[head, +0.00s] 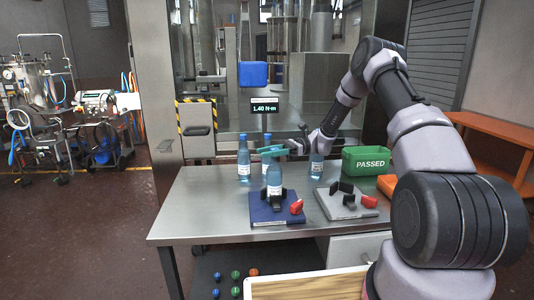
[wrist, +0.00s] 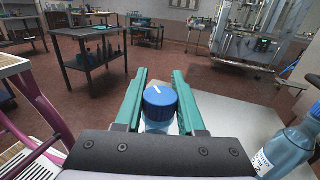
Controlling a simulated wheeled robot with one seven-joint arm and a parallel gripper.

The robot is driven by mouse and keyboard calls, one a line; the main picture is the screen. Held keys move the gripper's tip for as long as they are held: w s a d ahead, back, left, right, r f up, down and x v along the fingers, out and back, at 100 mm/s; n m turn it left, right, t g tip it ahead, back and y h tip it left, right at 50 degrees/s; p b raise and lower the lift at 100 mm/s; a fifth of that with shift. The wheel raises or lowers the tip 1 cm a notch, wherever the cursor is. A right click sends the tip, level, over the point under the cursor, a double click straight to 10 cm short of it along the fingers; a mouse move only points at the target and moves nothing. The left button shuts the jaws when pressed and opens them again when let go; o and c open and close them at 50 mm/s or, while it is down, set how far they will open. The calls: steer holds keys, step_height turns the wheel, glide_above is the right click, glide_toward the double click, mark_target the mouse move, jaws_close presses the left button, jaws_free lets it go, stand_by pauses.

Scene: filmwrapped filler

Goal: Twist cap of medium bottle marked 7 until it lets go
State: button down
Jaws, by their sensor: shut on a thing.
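A blue bottle (head: 273,178) with a white label stands upright in the black clamp of a blue fixture (head: 270,212) on the steel table. I cannot read the number on its label. My gripper (head: 271,152) reaches in from the right with teal fingers at the bottle's top. In the wrist view the fingers (wrist: 160,84) are shut on its blue cap (wrist: 159,103), one on each side. The cap bears a white line on top. In the head view the fingers hide the cap.
Other blue bottles stand behind, one at left (head: 243,160) and one at right (head: 316,165). A grey fixture (head: 346,203) with a red handle (head: 369,201) stands empty. A display (head: 265,108) reads 1.40 N·m.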

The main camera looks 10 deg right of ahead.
steer(key=c, duration=0.5)
jaws_free()
steer(key=v, duration=1)
steer(key=shift+w+d, duration=0.15)
steer(key=shift+d, duration=0.25)
steer(key=shift+r, duration=0.1)
